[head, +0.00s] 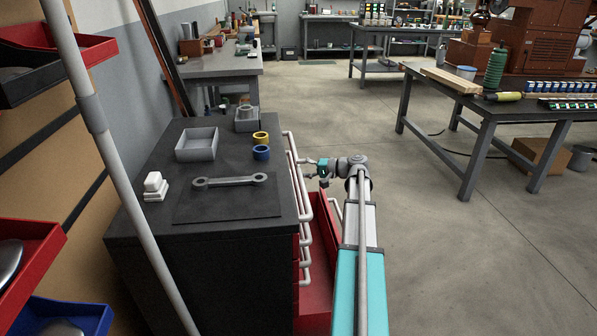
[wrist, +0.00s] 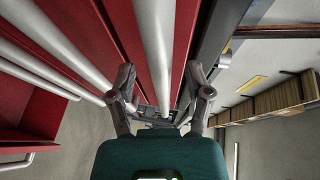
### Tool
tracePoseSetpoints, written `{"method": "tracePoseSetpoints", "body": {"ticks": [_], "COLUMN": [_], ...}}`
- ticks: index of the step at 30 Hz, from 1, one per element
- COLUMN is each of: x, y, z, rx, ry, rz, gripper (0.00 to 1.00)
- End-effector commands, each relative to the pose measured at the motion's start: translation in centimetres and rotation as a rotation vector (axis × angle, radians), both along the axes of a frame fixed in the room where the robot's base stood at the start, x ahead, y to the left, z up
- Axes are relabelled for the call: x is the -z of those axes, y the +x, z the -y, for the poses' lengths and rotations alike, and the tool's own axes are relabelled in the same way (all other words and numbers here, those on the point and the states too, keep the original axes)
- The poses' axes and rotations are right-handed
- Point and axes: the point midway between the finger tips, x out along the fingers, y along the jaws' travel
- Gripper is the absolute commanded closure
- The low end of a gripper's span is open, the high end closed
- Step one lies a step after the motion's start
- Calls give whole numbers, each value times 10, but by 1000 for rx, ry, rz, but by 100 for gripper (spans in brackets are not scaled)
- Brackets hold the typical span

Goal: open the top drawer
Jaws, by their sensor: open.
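The drawer cabinet (head: 225,228) has a dark top and red drawer fronts with long white bar handles on its right side. The topmost handle (head: 293,155) runs along the cabinet's upper edge, and its drawer looks shut. My gripper (head: 309,168) is at that handle, near its far part. In the wrist view, my gripper (wrist: 163,82) is open, and the white handle bar (wrist: 153,40) passes between its fingers. The red top drawer front (wrist: 187,30) shows behind the bar. I cannot tell whether either finger touches the bar.
A lower drawer (head: 318,285) stands open beneath my arm; it also shows in the wrist view (wrist: 30,115). A grey tray (head: 197,144), a wrench (head: 230,181) and tape rolls lie on the cabinet. Floor to the right is clear up to a workbench (head: 480,115).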

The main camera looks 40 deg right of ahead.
Motion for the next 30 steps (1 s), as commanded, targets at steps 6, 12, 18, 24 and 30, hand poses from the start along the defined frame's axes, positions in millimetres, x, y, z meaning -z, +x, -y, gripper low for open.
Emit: {"method": "tracePoseSetpoints", "body": {"ticks": [6, 12, 18, 24, 30], "x": [4, 4, 4, 4, 4], "y": [14, 16, 16, 16, 16], "z": [-10, -11, -11, -11, -11], "rx": [0, 1, 1, 1, 2], "ry": [0, 0, 0, 0, 0], "rz": [0, 0, 0, 0, 0], "gripper": [35, 35, 35, 72, 100]}}
